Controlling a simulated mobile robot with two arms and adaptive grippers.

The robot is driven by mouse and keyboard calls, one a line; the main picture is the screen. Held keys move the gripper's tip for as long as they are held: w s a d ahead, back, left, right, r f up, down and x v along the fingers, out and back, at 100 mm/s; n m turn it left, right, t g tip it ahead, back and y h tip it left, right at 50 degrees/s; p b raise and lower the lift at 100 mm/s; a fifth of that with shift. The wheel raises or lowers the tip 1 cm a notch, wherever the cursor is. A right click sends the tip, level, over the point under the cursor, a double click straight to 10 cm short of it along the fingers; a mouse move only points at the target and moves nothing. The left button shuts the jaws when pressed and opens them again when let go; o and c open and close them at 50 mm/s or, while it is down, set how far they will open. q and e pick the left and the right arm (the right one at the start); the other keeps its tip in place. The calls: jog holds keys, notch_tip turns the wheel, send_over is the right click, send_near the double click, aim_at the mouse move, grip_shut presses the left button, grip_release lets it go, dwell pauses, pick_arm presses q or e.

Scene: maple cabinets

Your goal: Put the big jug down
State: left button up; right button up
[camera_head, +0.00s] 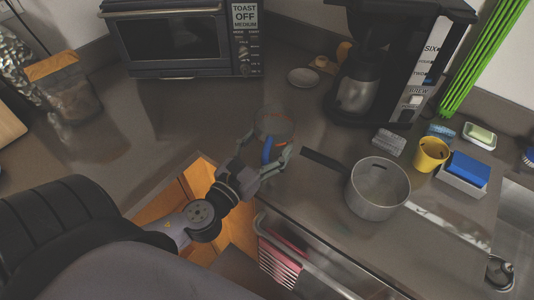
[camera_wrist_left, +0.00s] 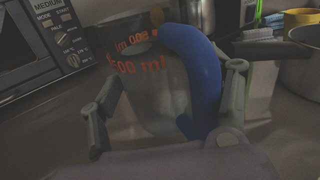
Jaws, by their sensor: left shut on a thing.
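The big jug (camera_head: 274,125) is see-through with a blue handle and red markings; it shows in the middle of the head view, over the counter. In the left wrist view the jug (camera_wrist_left: 152,92) fills the middle, roughly upright, with its blue handle (camera_wrist_left: 200,75) towards the camera. My left gripper (camera_head: 268,166) is shut on the jug, with a finger on each side near the handle. The wrist view shows the gripper (camera_wrist_left: 168,115) around it. I cannot tell whether the jug's base touches the counter; it is hidden. My right gripper is not in view.
A grey saucepan (camera_head: 378,190) stands close to the right, its dark handle pointing towards the jug. A toaster oven (camera_head: 180,38) and a coffee maker (camera_head: 375,65) stand behind. The counter (camera_head: 170,115) left of the jug is clear. The counter's front edge is close below the gripper.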

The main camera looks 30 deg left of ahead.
pick_arm(q)
jog(key=shift+f, duration=1.1)
jog(key=shift+f+b, duration=0.15)
jog(key=shift+b, duration=0.15)
jog(key=o, duration=1.2)
jog(key=shift+o, duration=0.2)
